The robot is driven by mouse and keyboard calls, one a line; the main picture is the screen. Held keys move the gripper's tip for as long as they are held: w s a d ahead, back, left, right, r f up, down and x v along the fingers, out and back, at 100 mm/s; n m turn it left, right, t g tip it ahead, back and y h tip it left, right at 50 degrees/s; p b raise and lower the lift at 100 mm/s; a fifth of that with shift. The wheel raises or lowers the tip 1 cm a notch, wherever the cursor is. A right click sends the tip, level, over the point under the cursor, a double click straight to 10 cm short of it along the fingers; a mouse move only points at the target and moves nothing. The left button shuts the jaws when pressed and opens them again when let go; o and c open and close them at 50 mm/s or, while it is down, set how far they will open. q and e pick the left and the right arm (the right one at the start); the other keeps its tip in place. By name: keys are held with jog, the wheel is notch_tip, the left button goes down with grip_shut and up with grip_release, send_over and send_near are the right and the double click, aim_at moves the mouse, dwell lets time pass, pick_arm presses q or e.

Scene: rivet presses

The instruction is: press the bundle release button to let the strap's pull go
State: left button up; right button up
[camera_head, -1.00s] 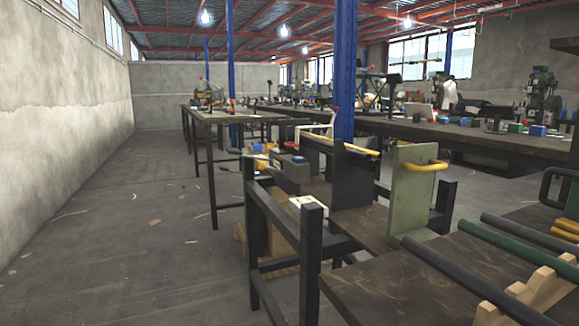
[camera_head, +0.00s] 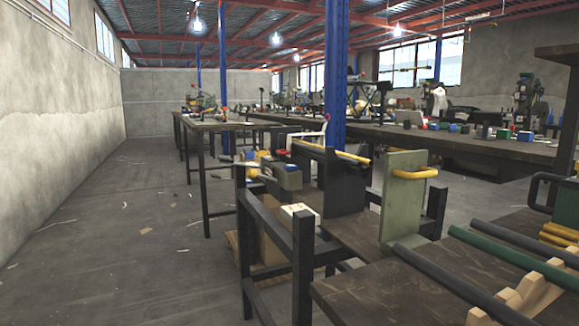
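Neither of my grippers is in the head view. A small grey box (camera_head: 285,180) with a blue top part (camera_head: 290,167) stands on the near bench, left of a dark upright plate (camera_head: 346,184). I cannot tell whether the blue part is the bundle release button. A yellow bar (camera_head: 345,153) and a dark bar run along the top of the dark plate. No strap or strapped bundle can be clearly made out. A pale green upright plate (camera_head: 402,212) with a yellow handle (camera_head: 416,174) stands to the right.
At lower right, a dark tabletop (camera_head: 385,296) carries dark and green rods on a notched wooden rack (camera_head: 537,287). A blue post (camera_head: 336,75) rises behind the near bench. Open floor (camera_head: 120,235) lies at left, beside the concrete wall (camera_head: 60,110). Long benches stand behind.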

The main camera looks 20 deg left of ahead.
pick_arm(q)
grip_shut()
dwell(1.4)
